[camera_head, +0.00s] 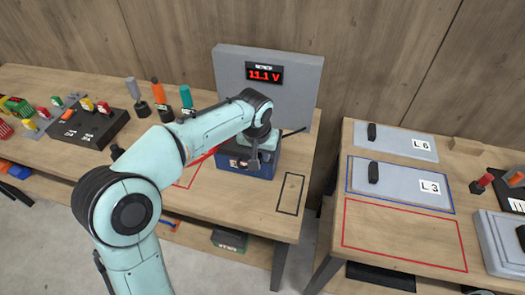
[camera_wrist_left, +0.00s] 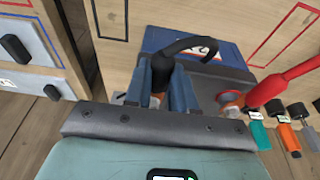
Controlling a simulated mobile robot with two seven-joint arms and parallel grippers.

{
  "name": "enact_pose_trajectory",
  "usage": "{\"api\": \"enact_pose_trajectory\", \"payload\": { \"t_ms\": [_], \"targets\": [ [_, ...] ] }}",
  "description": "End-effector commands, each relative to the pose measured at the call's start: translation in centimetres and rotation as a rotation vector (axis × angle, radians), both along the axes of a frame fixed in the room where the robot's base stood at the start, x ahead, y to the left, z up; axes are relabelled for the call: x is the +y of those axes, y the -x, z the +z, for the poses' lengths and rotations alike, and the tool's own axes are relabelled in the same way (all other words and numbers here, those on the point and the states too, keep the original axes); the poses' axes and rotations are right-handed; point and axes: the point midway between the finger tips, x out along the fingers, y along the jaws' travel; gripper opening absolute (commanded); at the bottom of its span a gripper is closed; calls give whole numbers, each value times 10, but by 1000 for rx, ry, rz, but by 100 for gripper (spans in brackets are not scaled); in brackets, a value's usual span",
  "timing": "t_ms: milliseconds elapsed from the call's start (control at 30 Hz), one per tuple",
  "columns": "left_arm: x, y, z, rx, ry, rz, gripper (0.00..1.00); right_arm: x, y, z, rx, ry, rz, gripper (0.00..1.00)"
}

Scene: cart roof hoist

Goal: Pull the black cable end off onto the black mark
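The blue battery box (camera_head: 236,170) stands on the table in front of a grey panel with a display reading 11.1 V. My left gripper (camera_head: 256,162) reaches over it from above. In the left wrist view my gripper (camera_wrist_left: 165,92) has its blue fingers close on both sides of the black cable end (camera_wrist_left: 164,64), which is at the battery top. The black cable (camera_wrist_left: 190,44) arcs away from it. The red cable end (camera_wrist_left: 232,97) sits at the other terminal. The black mark (camera_head: 291,194), a bare outlined rectangle, lies right of the battery. My right gripper is not in view.
A red outlined mark (camera_head: 189,178) lies left of the battery, partly behind my arm. Colored-handled tools (camera_head: 158,95) stand at the back left. A second table (camera_head: 402,225) with grey plates is at the right, across a gap. The black mark is clear.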

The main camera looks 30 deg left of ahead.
Motion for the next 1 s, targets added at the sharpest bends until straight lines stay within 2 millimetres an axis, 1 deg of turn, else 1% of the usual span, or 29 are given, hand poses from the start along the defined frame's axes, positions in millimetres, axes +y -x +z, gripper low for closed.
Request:
{"api": "enact_pose_trajectory", "payload": {
  "t_ms": [333, 1000],
  "targets": [
    [-1, 2, 0, 0, 0, -1, 0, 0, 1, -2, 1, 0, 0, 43],
    [-7, 28, -1, 0, 0, -1, 0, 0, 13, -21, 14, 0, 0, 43]
  ]
}}
